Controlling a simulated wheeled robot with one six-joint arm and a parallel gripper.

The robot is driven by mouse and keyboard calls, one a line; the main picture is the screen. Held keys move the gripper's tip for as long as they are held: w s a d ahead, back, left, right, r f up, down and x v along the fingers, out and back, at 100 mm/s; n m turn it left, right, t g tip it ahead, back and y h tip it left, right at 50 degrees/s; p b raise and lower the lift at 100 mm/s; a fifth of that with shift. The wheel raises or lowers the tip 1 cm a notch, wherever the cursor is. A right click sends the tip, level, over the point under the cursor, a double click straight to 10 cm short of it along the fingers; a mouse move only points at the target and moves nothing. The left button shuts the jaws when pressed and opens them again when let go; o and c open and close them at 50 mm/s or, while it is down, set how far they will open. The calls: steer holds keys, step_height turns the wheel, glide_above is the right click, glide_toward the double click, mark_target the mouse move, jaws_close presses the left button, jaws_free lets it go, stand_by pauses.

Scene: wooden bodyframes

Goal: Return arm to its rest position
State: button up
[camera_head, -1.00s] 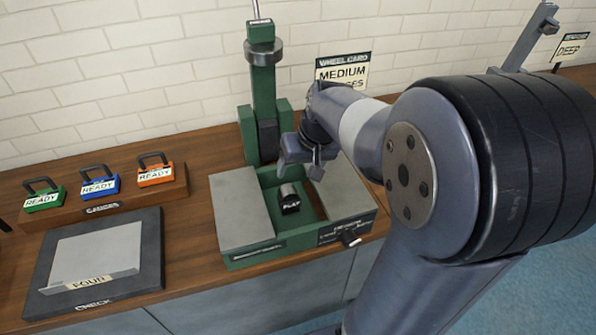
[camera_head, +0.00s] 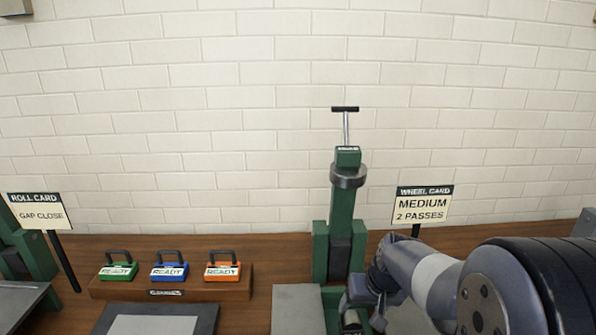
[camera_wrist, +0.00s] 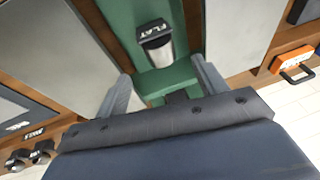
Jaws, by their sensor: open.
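My arm reaches in from the lower right of the head view, and my gripper (camera_head: 362,304) hangs over the bed of the green wheel machine (camera_head: 340,225). In the wrist view my gripper (camera_wrist: 163,90) has its two fingers spread wide with nothing between their tips. A small metal piece marked FLAT (camera_wrist: 157,45) lies in the machine's green bed, beyond the fingers and apart from them.
A wooden rack (camera_head: 165,290) with green, blue and orange READY blocks stands left of the machine. A WHEEL CARD sign (camera_head: 422,204) stands behind my arm, reading MEDIUM, 2 PASSES. A ROLL CARD sign (camera_head: 39,212) is at far left. The space before the wall is clear above the arm.

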mark_target(354, 318)
steer(key=x, duration=0.6)
steer(key=shift+f, duration=0.15)
steer(key=shift+r+p, duration=0.4)
steer(key=shift+r, duration=0.1)
steer(key=shift+r, duration=0.1)
